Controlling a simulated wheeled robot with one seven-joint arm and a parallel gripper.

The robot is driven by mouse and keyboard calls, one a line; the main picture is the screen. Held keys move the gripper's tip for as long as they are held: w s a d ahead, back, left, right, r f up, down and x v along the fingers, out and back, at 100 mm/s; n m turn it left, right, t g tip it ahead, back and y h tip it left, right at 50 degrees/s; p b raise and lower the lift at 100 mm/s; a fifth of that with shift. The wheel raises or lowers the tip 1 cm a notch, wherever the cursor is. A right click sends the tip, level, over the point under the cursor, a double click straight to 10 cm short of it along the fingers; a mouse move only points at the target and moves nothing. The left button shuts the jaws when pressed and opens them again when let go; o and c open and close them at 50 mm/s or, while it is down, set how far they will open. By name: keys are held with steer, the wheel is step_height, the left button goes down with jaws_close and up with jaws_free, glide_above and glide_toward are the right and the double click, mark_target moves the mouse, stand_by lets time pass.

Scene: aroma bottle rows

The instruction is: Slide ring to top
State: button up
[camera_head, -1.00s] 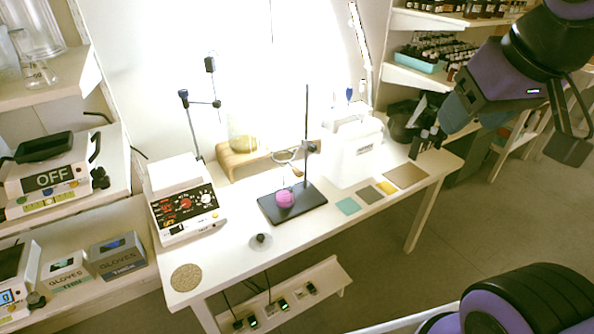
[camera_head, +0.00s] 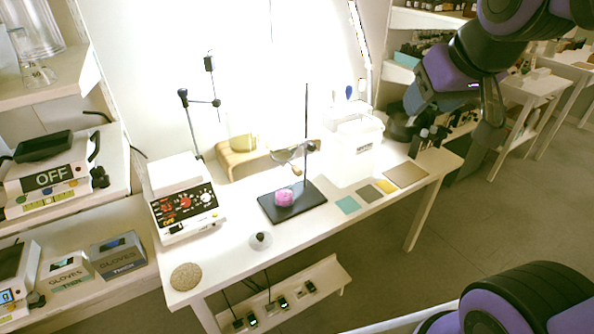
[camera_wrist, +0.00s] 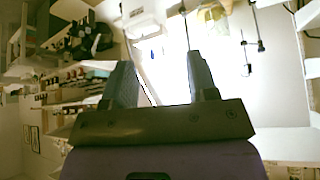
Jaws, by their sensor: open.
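A ring stand with a thin upright rod and a black base (camera_head: 313,196) stands on the white table in the head view. The ring (camera_head: 286,154) is clamped partway up the rod and reaches out to the left. A pink round object (camera_head: 285,197) sits on the base below it. My gripper (camera_head: 490,125) is at the upper right, well to the right of the stand and apart from it. In the wrist view my gripper (camera_wrist: 165,85) shows two separated fingers with nothing between them.
A white container (camera_head: 355,155) stands right of the rod. A wooden riser (camera_head: 240,161) is behind the stand. A hotplate device (camera_head: 184,210) is at the left. Flat colored squares (camera_head: 369,193) and a tan mat (camera_head: 406,174) lie at the right. Bottle shelves are behind my arm.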

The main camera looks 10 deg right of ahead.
mark_target(300, 173)
steer(key=w+a+f+t+y, duration=0.1)
steer(key=w+a+f+t, duration=0.2)
steer(key=w+f, duration=0.65)
steer(key=w+a+f+t+y, duration=0.1)
steer(key=w+a+f+t, duration=0.15)
steer(key=w+f, duration=0.7)
steer(key=a+f+t+y, duration=0.2)
steer(key=a+f+t, duration=0.1)
steer(key=f, duration=0.5)
steer(key=a+f+t+y, duration=0.2)
steer(key=a+f, duration=0.1)
steer(key=f, duration=0.5)
steer(key=shift+m, duration=0.5)
steer(key=x, duration=0.7)
steer(key=d+x, duration=0.1)
steer(key=x, duration=0.3)
steer(key=shift+w+r, duration=0.25)
steer(key=shift+a, duration=0.1)
jaws_close()
steer(key=shift+r, duration=0.1)
